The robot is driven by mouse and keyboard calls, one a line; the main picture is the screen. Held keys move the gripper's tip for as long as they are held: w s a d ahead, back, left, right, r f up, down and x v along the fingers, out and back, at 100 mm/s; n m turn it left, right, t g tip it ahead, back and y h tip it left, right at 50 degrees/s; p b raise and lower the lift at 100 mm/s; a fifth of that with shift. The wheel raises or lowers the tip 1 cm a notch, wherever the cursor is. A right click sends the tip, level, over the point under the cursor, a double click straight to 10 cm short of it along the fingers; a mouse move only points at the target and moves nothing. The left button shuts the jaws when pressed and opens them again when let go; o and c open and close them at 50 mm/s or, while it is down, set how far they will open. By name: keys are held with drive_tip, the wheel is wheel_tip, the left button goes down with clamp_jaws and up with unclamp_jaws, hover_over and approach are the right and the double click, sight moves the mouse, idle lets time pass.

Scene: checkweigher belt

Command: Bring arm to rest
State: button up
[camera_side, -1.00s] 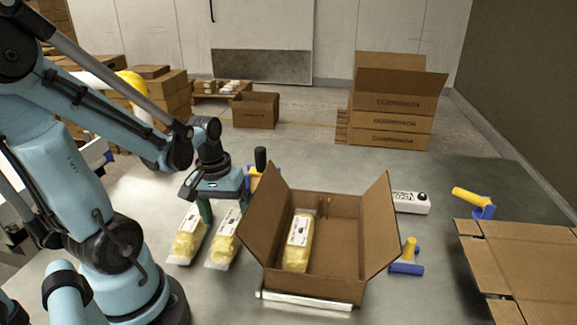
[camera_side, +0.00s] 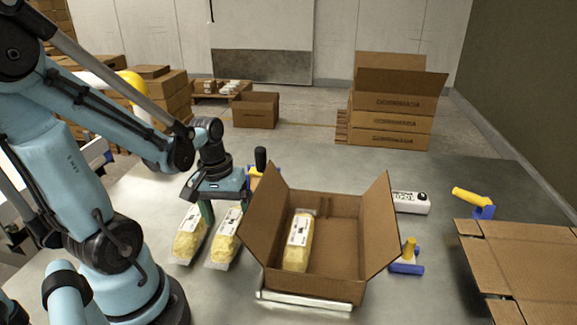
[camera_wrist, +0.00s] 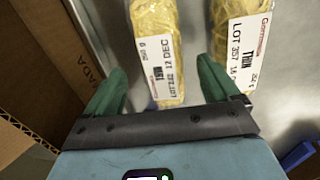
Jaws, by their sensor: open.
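My gripper (camera_side: 226,209) hangs over the table just left of the open cardboard box, above two yellow packs. In the wrist view its green fingers (camera_wrist: 165,85) are spread wide with nothing held between them. The left pack (camera_side: 189,237) and the right pack (camera_side: 225,240) lie side by side on the table, each in clear wrap with a white label. In the wrist view one pack (camera_wrist: 158,50) lies ahead between the fingers and the other (camera_wrist: 240,45) lies to its right. A third pack (camera_side: 299,243) lies inside the box at its left side.
The open box (camera_side: 340,275) has its flaps up close to my gripper. A tape dispenser (camera_side: 407,258), a white labelled device (camera_side: 411,202) and a yellow-blue roller tool (camera_side: 473,201) lie to the right. Flat cardboard (camera_side: 525,260) covers the front right. Stacked boxes (camera_side: 390,130) stand behind.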

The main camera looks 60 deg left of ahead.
wheel_tip(320, 180, up, 8)
drive_tip(key=shift+r, duration=0.2)
idle(0.6)
